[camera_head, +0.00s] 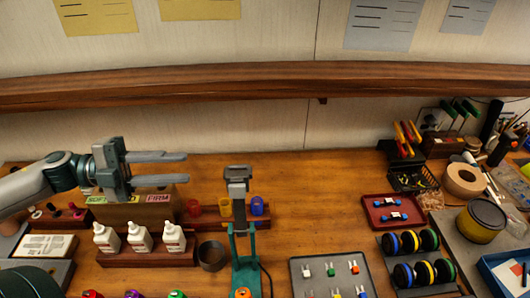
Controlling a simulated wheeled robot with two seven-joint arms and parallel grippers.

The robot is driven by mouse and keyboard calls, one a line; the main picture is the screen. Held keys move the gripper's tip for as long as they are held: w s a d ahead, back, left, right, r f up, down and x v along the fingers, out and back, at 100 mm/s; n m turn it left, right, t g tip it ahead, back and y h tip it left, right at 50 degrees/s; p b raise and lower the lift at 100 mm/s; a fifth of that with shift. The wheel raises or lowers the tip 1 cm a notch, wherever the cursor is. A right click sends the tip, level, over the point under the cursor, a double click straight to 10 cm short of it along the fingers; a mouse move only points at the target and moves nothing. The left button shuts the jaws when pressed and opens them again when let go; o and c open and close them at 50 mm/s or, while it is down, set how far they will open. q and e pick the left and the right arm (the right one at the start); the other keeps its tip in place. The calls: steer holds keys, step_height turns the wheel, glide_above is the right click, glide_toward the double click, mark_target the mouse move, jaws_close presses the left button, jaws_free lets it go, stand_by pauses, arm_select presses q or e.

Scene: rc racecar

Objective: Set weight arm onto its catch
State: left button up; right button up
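A green stand (244,272) is at the bottom centre, with a grey upright block (237,187) at its top. This looks like the device with the weight arm, but I cannot clearly tell arm from catch. My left gripper (186,168) comes in from the left, its two grey fingers level, apart and pointing right. It is open with nothing between its fingers. Its tips are left of the grey block, with a gap between them in the picture. My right gripper is not in view.
White bottles (139,238) stand in a wooden rack below my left gripper. Coloured cups (225,207) sit by the stand. A dark bowl (212,256) is just left of it. A grey tray (300,272) with small parts lies right. The table behind is clear.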

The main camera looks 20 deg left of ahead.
mark_target(226, 167)
arm_select(q)
steer(key=shift+b+x, duration=0.6)
steer(key=shift+x, duration=5.15)
steer(key=shift+r+p+x, duration=0.2)
steer(key=shift+p+x, duration=1.15)
steer(key=shift+x, duration=0.55)
steer(key=shift+w+d+f+p, duration=0.1)
steer(key=shift+d+p, duration=0.15)
steer(key=shift+d, duration=0.25)
steer(key=shift+w+d+f+p, duration=0.15)
steer(key=shift+d+p, duration=0.1)
steer(key=shift+d, duration=0.2)
steer(key=shift+c, duration=0.3)
jaws_close()
